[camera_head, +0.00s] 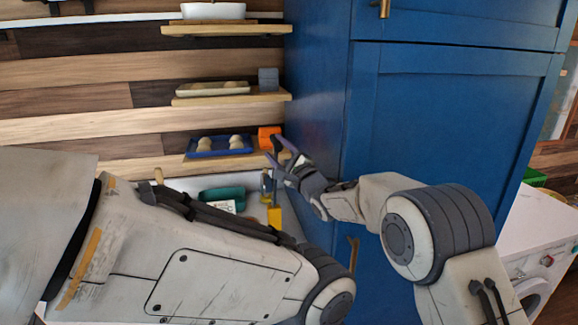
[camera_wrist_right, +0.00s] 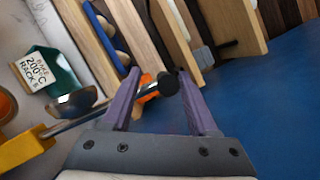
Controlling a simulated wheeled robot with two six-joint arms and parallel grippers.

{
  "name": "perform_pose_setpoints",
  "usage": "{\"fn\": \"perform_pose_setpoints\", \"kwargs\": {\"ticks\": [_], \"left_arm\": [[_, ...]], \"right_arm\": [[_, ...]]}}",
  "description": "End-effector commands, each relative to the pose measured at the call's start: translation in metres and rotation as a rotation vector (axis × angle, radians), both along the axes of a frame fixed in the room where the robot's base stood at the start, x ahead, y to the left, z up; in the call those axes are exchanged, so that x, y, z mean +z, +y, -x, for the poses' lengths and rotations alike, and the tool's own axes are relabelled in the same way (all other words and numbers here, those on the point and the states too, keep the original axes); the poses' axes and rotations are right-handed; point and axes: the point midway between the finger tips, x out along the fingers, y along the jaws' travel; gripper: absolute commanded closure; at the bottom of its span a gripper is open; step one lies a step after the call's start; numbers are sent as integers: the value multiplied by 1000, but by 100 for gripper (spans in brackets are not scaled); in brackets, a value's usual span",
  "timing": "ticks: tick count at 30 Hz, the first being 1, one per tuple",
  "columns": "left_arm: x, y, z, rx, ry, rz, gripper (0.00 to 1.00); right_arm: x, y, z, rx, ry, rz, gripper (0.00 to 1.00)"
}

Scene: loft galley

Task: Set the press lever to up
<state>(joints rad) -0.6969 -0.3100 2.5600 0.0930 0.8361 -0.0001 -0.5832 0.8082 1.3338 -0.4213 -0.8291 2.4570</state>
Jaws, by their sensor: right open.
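The press lever (camera_head: 275,185) is a thin dark rod rising from a yellow block (camera_head: 274,216) beside the blue cabinet. In the right wrist view the lever rod (camera_wrist_right: 90,118) runs from the yellow block (camera_wrist_right: 24,150) to a round black knob (camera_wrist_right: 168,84). My right gripper (camera_head: 279,153) is at the upper end of the lever. Its two purple fingers are apart, and the knob appears between them in the wrist view. I cannot tell whether a finger touches it. My left arm crosses the lower left of the head view; its gripper is not in view.
The tall blue cabinet (camera_head: 450,120) stands close on the right. Wooden shelves (camera_head: 230,97) hang above the counter. A blue tray (camera_head: 205,151) with pale round pieces and an orange block (camera_head: 268,137) sit behind the gripper. A teal object (camera_head: 225,193) with a card (camera_wrist_right: 33,70) lies left of the lever.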

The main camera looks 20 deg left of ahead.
Motion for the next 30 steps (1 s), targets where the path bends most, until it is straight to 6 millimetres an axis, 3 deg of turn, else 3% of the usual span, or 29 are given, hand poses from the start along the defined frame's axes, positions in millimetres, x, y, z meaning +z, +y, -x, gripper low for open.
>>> {"fn": "perform_pose_setpoints", "kwargs": {"ticks": [3,13,30], "left_arm": [[-14,0,0,0,0,0,0],[-32,0,0,0,0,0,0],[-33,0,0,0,0,0,0]], "right_arm": [[-8,-17,13,-2,1,2,41],[-17,-55,42,-3,1,4,41],[-18,-62,48,-3,1,4,41]]}}
